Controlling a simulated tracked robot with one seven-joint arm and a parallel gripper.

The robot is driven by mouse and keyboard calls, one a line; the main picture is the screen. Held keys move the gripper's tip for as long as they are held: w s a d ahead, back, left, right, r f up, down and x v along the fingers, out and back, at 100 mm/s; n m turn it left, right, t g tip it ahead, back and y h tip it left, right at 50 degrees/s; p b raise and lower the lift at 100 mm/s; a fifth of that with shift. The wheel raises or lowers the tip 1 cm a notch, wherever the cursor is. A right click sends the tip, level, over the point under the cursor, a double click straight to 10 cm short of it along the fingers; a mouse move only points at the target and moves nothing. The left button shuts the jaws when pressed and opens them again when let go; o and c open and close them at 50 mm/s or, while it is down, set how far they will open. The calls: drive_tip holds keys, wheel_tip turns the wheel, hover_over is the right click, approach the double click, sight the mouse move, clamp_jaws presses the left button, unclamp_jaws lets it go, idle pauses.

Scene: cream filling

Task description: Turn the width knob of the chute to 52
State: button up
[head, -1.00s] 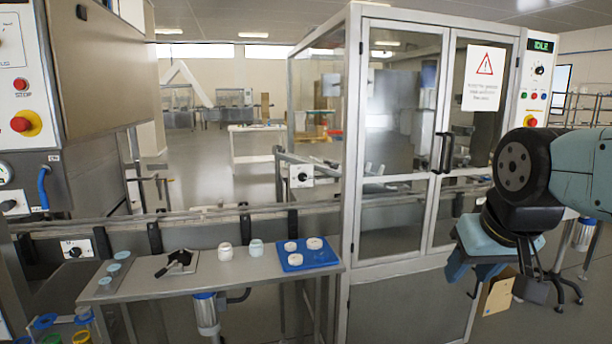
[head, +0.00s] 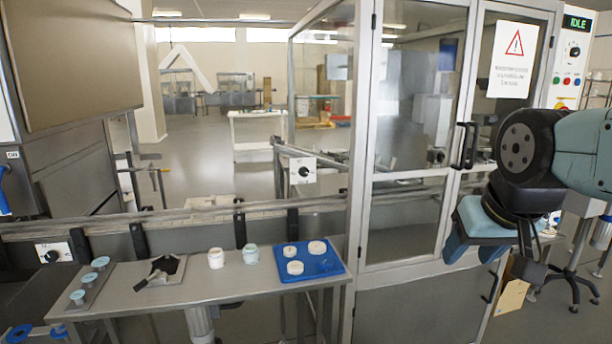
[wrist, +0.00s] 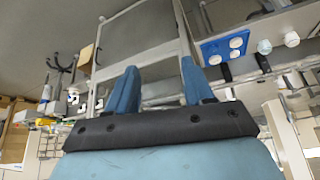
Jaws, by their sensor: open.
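A black knob on a white plate (head: 303,170) sits at the end of metal rails (head: 292,152) left of the glass cabinet, beyond the bench. A similar knob on a white plate (head: 52,252) is on the conveyor side at the far left. Numbers on both plates are too small to read, and I cannot tell for certain which belongs to the chute. My gripper (head: 473,252) hangs at the right, in front of the glass cabinet and well apart from both knobs. In the wrist view its two blue fingers (wrist: 160,78) are apart with nothing between them.
A steel bench (head: 215,280) holds a blue tray (head: 328,266) with white lids, two small jars (head: 233,257) and a black tool (head: 163,268). The glass cabinet (head: 410,220) and its panel reading IDLE (head: 577,24) stand at the right. A conveyor (head: 180,220) runs behind the bench.

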drive_tip(key=shift+o, duration=1)
drive_tip(key=w+a+m+t, duration=0.2)
drive_tip(key=w+a+m, duration=0.1)
drive_tip(key=w, duration=0.9)
drive_tip(key=shift+w+a+r, duration=0.25)
drive_tip(key=shift+a+r, duration=0.2)
drive_tip(key=shift+a, duration=0.1)
drive_tip(key=m+t+y, duration=0.5)
drive_tip(key=m+t, duration=0.5)
drive_tip(key=m, duration=0.9)
approach(304, 173)
drive_tip(key=x, duration=0.9)
drive_tip(key=shift+f, duration=0.1)
drive_tip(key=c, duration=1.1)
